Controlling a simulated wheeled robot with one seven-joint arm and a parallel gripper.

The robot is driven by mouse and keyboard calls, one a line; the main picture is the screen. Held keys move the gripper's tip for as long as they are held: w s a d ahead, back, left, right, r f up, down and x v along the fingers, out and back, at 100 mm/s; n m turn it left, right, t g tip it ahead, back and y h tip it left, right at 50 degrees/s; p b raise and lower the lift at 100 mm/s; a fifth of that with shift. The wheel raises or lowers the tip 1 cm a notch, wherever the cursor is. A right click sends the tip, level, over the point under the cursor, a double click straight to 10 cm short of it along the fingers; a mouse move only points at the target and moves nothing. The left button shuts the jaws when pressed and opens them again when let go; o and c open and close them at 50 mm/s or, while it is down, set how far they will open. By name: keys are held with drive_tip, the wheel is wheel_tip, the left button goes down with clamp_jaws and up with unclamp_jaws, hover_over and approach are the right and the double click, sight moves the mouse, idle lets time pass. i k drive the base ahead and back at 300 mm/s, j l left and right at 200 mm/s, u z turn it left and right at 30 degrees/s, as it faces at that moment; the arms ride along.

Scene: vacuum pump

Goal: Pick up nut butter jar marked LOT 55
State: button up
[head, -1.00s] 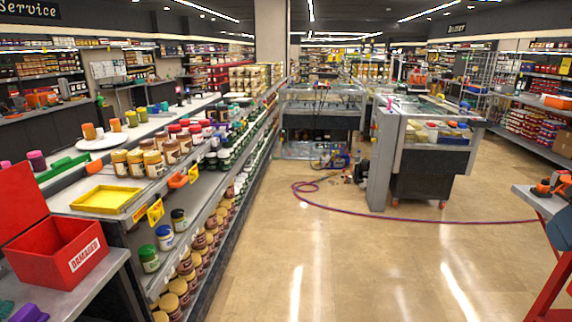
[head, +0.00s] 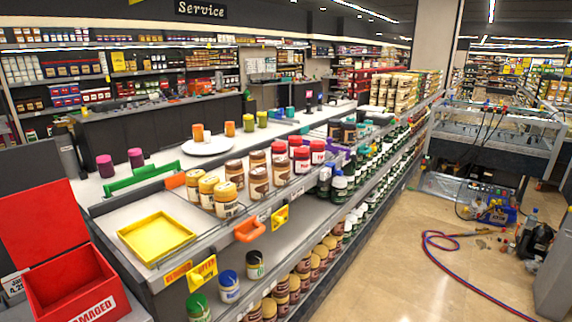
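Several nut butter jars with tan or brown lids stand in a group on the top shelf, such as a front jar (head: 226,199) with a tan lid and a darker-lidded jar (head: 258,183) to its right. More jars with tan lids (head: 303,285) fill a lower shelf. The lot markings are too small to read, so I cannot tell which jar is LOT 55. My gripper is not in view.
A yellow tray (head: 157,238) and an orange holder (head: 250,230) are at the shelf's near end. Red-lidded jars (head: 301,161) stand behind the nut butter. A red DAMAGED bin (head: 75,285) is at lower left.

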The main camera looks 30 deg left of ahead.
sight(281, 166)
drive_tip(key=i+u, duration=0.15)
drive_tip(key=i, duration=0.6)
drive_tip(key=i+l+u, duration=0.2)
drive_tip(key=i, duration=0.55)
drive_tip(key=i+j+u, duration=0.15)
drive_tip(key=i+u, duration=0.2)
drive_tip(key=u, duration=0.15)
drive_tip(key=i+u, duration=0.45)
drive_tip(key=i+l+u, duration=0.1)
drive_tip(key=i+u, duration=0.15)
drive_tip(key=u, duration=0.25)
drive_tip(key=i+u, duration=0.1)
drive_tip(key=u, duration=0.85)
drive_tip(key=i+l+u, duration=0.1)
drive_tip(key=u, duration=0.35)
